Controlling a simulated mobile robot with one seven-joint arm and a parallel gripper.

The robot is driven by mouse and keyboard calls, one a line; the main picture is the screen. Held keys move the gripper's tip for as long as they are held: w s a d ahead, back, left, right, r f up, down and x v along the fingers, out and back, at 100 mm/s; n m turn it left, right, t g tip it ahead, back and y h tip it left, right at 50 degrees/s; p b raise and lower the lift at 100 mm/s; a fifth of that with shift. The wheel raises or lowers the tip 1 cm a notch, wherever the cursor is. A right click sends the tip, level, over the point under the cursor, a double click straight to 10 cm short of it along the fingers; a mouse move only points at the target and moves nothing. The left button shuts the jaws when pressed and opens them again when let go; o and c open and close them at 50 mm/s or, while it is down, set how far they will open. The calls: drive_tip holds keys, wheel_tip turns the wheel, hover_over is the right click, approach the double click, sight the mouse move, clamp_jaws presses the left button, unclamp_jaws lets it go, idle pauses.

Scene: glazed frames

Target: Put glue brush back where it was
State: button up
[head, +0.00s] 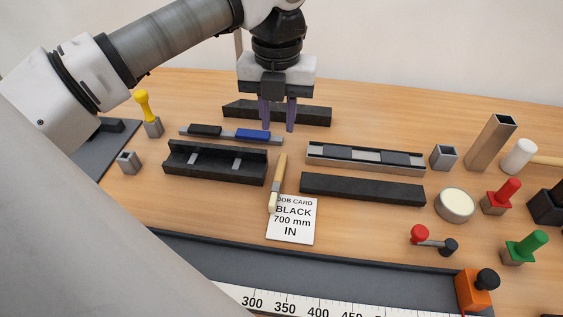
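The glue brush (278,182), with a wooden handle and a pale tip, lies on the bench. Its pale tip points toward the front and touches or overlaps the top left corner of the job card (292,233). My gripper (278,128) is open above the back of the bench, behind the brush, with two purple fingers apart and nothing seen between them. Small grey square holders stand empty at the left (129,162) and at the right (445,157). I cannot tell which place the brush came from.
A black channel (215,165) and a bar with a blue block (252,135) lie left of the brush. A silver channel (365,158), black bar (362,189), round tin (455,204) and coloured-handled tools lie right. A ruler rail (350,273) runs along the front.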

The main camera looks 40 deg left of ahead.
sight(279, 173)
wheel_tip(279, 173, down, 14)
drive_tip(key=b, duration=0.8)
drive_tip(key=shift+s+d+r, duration=0.1)
drive_tip(key=shift+s+d, duration=0.05)
drive_tip(key=shift+r, duration=0.1)
clamp_jaws()
